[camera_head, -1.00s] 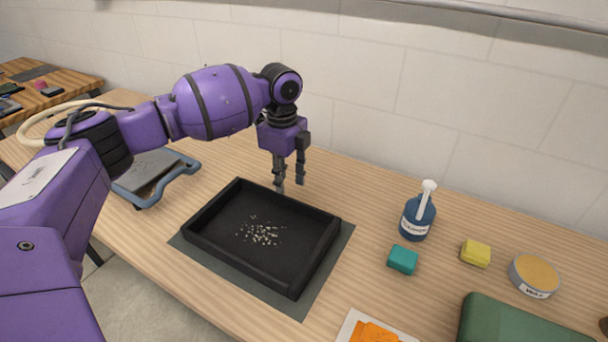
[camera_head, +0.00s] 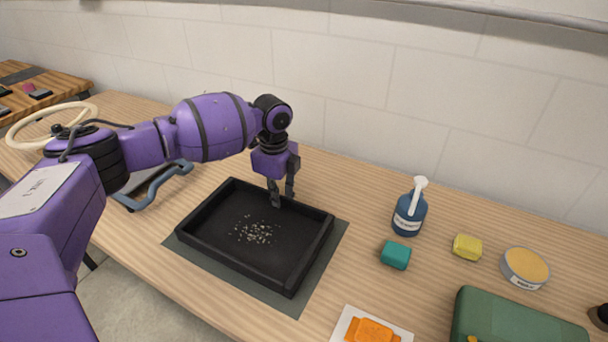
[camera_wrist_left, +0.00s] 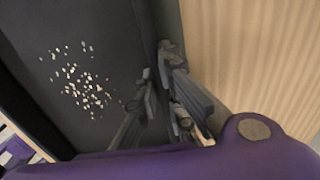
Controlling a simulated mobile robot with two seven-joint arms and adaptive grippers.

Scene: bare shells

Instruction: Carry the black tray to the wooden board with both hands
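The black tray (camera_head: 215,250) lies flat on a dark grey mat (camera_head: 325,265) on the wooden table, with small pale bits scattered on its floor. My left gripper (camera_head: 281,193) points down at the tray's back wall. In the left wrist view its two fingers (camera_wrist_left: 160,95) are on either side of the tray's wall (camera_wrist_left: 147,30), one inside and one outside. Whether they press on the wall cannot be told. My right gripper is in neither view.
A blue-handled grey tray (camera_head: 150,190) lies left, partly behind my arm. To the right are a blue bottle (camera_head: 409,213), a teal block (camera_head: 396,255), a yellow block (camera_head: 467,246), a round tin (camera_head: 525,268), a green case (camera_head: 515,322) and an orange item (camera_head: 371,332).

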